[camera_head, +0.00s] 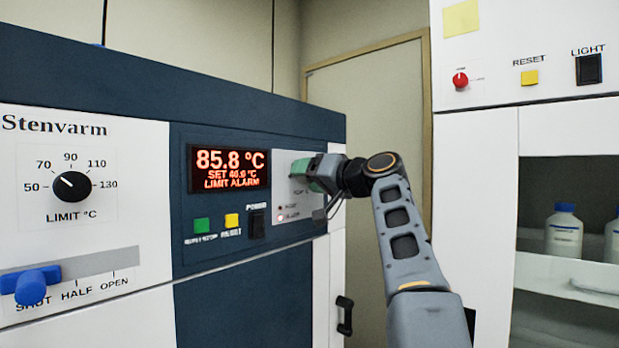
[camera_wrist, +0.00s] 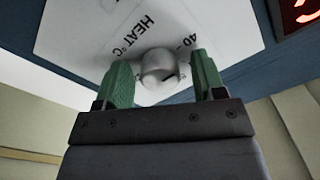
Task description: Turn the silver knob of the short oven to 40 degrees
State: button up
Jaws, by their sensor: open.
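The short oven (camera_head: 245,293) has a dark blue and white front. Its display (camera_head: 229,168) reads 85.8 °C, SET 40.0 °C, LIMIT ALARM. The silver knob (camera_wrist: 160,66) sits on a white plate (camera_wrist: 110,32) marked HEAT °C, with a 40 mark visible beside it. My gripper (camera_wrist: 160,84) has its green fingers on either side of the knob, open; whether they touch it I cannot tell. In the head view my gripper (camera_head: 312,172) is at the panel right of the display and hides the knob.
A black LIMIT °C knob (camera_head: 72,186) points to the upper left. A blue lever (camera_head: 32,283) is at SHUT. Green (camera_head: 202,225) and yellow (camera_head: 232,220) buttons and a black POWER switch (camera_head: 257,224) sit below the display. A white cabinet (camera_head: 475,190) stands close on the right.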

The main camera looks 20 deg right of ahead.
jog(key=b+v, duration=0.3)
jog(key=v, duration=1)
jog(key=shift+s, duration=0.4)
jog(key=shift+d, duration=0.1)
